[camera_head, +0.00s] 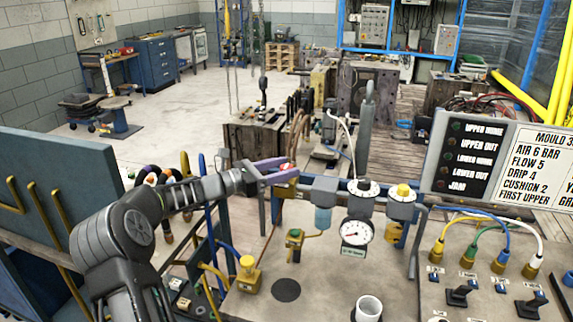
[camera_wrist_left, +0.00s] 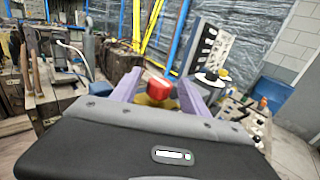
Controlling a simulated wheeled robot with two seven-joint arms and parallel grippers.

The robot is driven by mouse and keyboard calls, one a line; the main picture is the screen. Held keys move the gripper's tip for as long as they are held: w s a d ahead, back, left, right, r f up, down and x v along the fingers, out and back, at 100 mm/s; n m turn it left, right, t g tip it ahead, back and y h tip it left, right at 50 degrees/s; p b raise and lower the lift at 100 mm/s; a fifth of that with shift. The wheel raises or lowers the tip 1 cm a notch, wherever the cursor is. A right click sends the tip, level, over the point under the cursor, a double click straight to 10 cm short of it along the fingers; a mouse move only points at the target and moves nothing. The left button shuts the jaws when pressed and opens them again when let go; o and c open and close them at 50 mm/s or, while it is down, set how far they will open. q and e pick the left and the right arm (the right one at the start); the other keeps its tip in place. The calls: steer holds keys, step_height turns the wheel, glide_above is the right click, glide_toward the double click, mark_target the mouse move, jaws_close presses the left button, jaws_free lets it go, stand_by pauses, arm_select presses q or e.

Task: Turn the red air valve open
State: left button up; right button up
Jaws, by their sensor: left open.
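The red air valve handle (camera_head: 285,167) sits on a brass-coloured valve body (camera_head: 286,189) at the left end of the air line on the bench panel. In the left wrist view the red handle (camera_wrist_left: 160,85) shows between the two purple fingers. My left gripper (camera_head: 278,170) is open, with its fingers on either side of the handle. I cannot tell whether they touch it. The fingers hide part of the handle in the head view. My right gripper is not in view.
Right of the valve are a blue-bowled filter (camera_head: 323,217), a pressure gauge (camera_head: 356,233) and a yellow-knobbed unit (camera_head: 402,193). A brass fitting (camera_head: 248,275) stands below. A blue panel with yellow hooks (camera_head: 60,190) is at the left. A black-and-white sign (camera_head: 500,160) stands at the right.

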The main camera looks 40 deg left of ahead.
arm_select(q)
steer(key=shift+w+d, duration=0.2)
steer(key=shift+w, duration=0.3)
steer(key=shift+c, duration=0.2)
jaws_close()
